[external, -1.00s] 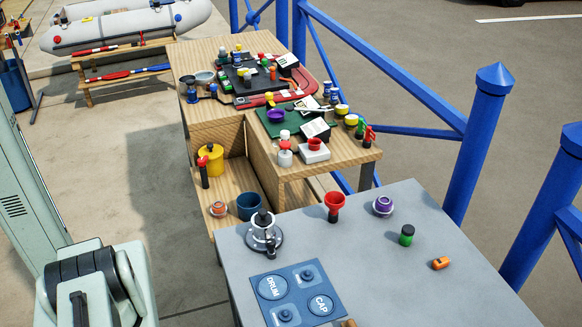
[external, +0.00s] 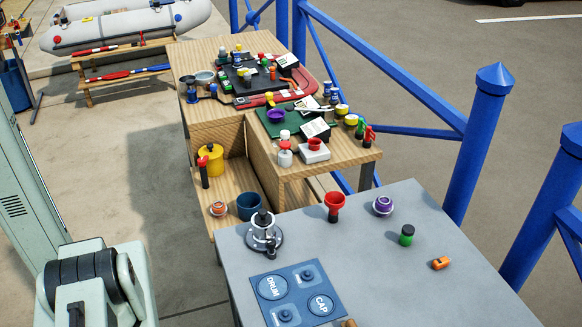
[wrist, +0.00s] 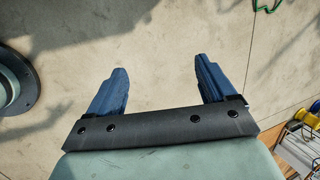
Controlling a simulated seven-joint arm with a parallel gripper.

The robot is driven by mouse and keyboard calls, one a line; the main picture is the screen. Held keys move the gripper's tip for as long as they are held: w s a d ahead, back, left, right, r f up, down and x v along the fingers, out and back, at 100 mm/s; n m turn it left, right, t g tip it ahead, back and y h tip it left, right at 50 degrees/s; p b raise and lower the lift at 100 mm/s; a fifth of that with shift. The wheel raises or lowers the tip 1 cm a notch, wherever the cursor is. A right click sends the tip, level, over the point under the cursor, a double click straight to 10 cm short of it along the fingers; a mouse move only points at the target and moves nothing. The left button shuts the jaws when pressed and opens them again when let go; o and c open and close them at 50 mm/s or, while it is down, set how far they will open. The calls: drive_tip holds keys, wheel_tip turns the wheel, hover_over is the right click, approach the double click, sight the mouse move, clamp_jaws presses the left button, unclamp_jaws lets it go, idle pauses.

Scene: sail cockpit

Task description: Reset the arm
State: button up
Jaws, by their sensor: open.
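My gripper (wrist: 160,85) shows in the wrist view with its two blue fingers spread wide. Nothing is between them; they hang over bare concrete floor. In the external view only a pale green and black part of my arm (external: 95,285) shows at the lower left, and the gripper itself is out of that picture.
A grey table (external: 380,265) holds a blue DRUM and CAP board (external: 295,295), a metal winch (external: 264,235), a red funnel-like piece (external: 334,205), a purple-topped piece (external: 383,205), a green jar (external: 406,236) and an orange piece (external: 441,263). A wooden bench (external: 210,50) behind is crowded.

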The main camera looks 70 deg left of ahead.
drive_tip(key=w+a+f+n+g+y, duration=0.2)
drive_tip(key=w+a+f+n, duration=0.5)
drive_tip(key=w+a+f, duration=0.75)
drive_tip(key=w+a+f+n+g, duration=0.1)
drive_tip(key=w+a+f+n, duration=0.2)
drive_tip(key=a+f+n, duration=0.5)
drive_tip(key=w+a+f+n+g, duration=0.15)
drive_tip(key=w+a+f, duration=0.3)
drive_tip(key=a, duration=0.65)
drive_tip(key=s+a+f+n+g, duration=0.15)
drive_tip(key=a+f+n, duration=0.25)
drive_tip(key=a+n, duration=0.55)
drive_tip(key=s+a+f+n+g, duration=0.15)
drive_tip(key=a+f+n, duration=0.25)
drive_tip(key=a, duration=1)
drive_tip(key=s+a+r+n+g+y, duration=0.1)
drive_tip(key=a+n, duration=0.4)
drive_tip(key=a, duration=2)
drive_tip(key=shift+a, duration=0.15)
drive_tip(key=shift+s+r, duration=0.1)
